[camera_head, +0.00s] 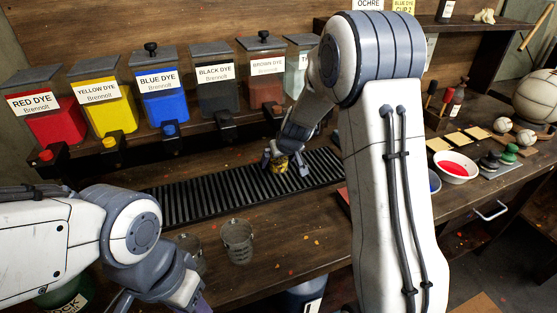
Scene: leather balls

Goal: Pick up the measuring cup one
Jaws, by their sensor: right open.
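A clear grey measuring cup (237,241) stands upright on the wooden counter, in front of the black slatted grate. A second similar cup (189,249) stands to its left, partly hidden by my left arm. I cannot tell which one is cup one. My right gripper (280,163) is open over the grate, with a small yellowish item (279,166) between or just behind its fingers. It is apart from both clear cups. My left gripper (184,297) is low at the bottom edge, near the left cup, and its fingertips are not clear.
A row of dye bins, including red (55,124), yellow (109,117) and blue (163,107), lines the back above the grate (190,199). To the right are a white bowl of red (456,167), ink pots and leather balls (536,97). The counter right of the cups is clear.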

